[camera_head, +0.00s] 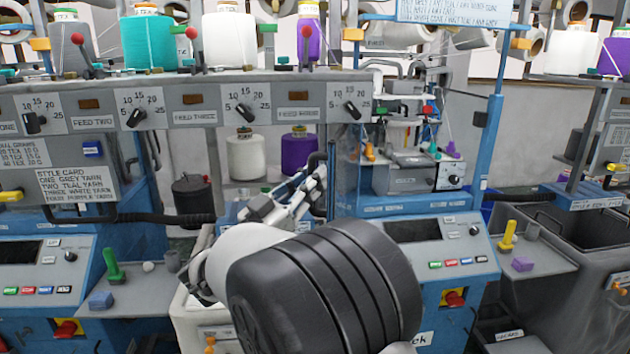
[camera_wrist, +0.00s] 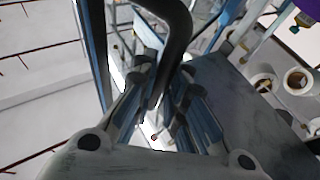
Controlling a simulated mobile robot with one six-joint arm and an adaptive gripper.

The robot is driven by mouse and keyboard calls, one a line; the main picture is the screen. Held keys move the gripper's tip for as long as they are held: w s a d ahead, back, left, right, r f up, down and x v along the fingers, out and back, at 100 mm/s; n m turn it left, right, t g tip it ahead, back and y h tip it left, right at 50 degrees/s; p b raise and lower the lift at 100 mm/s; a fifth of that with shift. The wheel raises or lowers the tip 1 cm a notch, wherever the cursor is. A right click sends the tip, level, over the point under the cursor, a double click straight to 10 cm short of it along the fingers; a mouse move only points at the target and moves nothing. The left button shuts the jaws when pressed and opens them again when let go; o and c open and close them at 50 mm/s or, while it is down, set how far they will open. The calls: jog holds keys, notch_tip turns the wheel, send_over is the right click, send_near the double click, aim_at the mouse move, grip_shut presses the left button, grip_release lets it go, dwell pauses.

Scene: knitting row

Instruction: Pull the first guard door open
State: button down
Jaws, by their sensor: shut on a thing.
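The first guard door (camera_head: 345,178) looks like a clear panel with a blue frame in front of the knitting machine, right of centre in the head view. Its black bar handle (camera_head: 313,160) stands upright at the door's left edge. My gripper (camera_head: 317,176) is at this handle, with my dark round arm joint in front and below. In the wrist view the curved black handle (camera_wrist: 178,22) comes down from the top and passes between the fingers of my gripper (camera_wrist: 166,78), which are shut on it. A blue frame edge (camera_wrist: 98,50) runs beside it. How far the door stands open is unclear.
A feed panel with dials (camera_head: 245,103) spans the upper left, with yarn cones on top. A control console (camera_head: 440,245) is below the door. A grey shelf (camera_head: 150,290) with a green lever is at left. A dark bin (camera_head: 580,225) is at right.

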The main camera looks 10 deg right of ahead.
jog(key=shift+r, duration=0.1)
jog(key=c, duration=1.9)
grip_release()
jog(key=shift+d, duration=0.1)
jog(key=v, duration=1.2)
jog(key=shift+r, duration=0.1)
